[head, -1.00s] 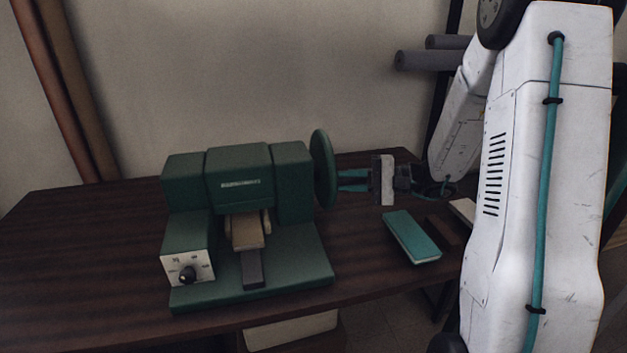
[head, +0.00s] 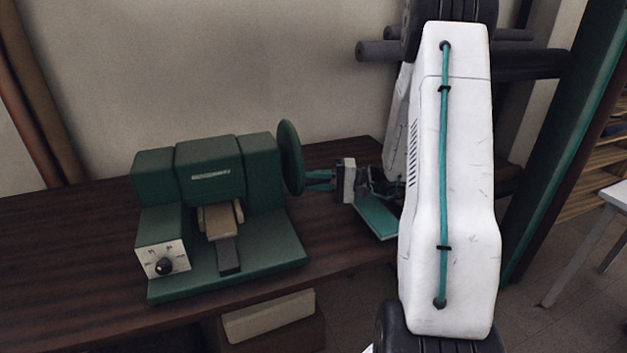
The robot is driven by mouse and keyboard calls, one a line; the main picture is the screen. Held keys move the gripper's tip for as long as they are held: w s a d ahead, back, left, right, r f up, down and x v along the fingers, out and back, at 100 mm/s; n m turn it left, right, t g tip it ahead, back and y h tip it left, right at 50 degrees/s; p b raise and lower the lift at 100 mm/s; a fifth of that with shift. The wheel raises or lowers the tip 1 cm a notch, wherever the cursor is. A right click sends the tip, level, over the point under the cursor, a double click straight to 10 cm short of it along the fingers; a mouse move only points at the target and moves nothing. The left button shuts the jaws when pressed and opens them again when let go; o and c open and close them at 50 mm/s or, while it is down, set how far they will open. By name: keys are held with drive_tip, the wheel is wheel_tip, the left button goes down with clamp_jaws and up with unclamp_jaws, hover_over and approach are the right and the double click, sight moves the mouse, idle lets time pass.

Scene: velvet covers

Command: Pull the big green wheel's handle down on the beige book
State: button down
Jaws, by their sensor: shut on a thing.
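The green press (head: 215,178) stands on the dark wooden table. Its big green wheel (head: 290,158) is seen nearly edge-on at the machine's right side. My gripper (head: 312,180) is at the wheel's right face, its teal fingers pointing left. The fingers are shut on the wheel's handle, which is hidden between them. A beige book (head: 221,219) lies in the press under its head, at the top of a dark grey strip on the green base. A dial panel (head: 163,261) with a black knob is at the machine's front left.
The table (head: 65,235) is bare to the left. A box with a pale top (head: 268,316) is under the table. Dark rolls (head: 380,50) stick out at the back.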

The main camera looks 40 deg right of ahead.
drive_tip(key=shift+w+d+f, duration=0.1)
drive_tip(key=shift+w+f, duration=0.05)
drive_tip(key=c, duration=1.3)
unclamp_jaws()
drive_tip(key=shift+w+f, duration=0.1)
drive_tip(key=v, duration=0.8)
drive_tip(key=shift+f+v, duration=0.2)
drive_tip(key=shift+v, duration=2)
drive_tip(key=shift+f+v, duration=0.2)
drive_tip(key=shift+v, duration=2)
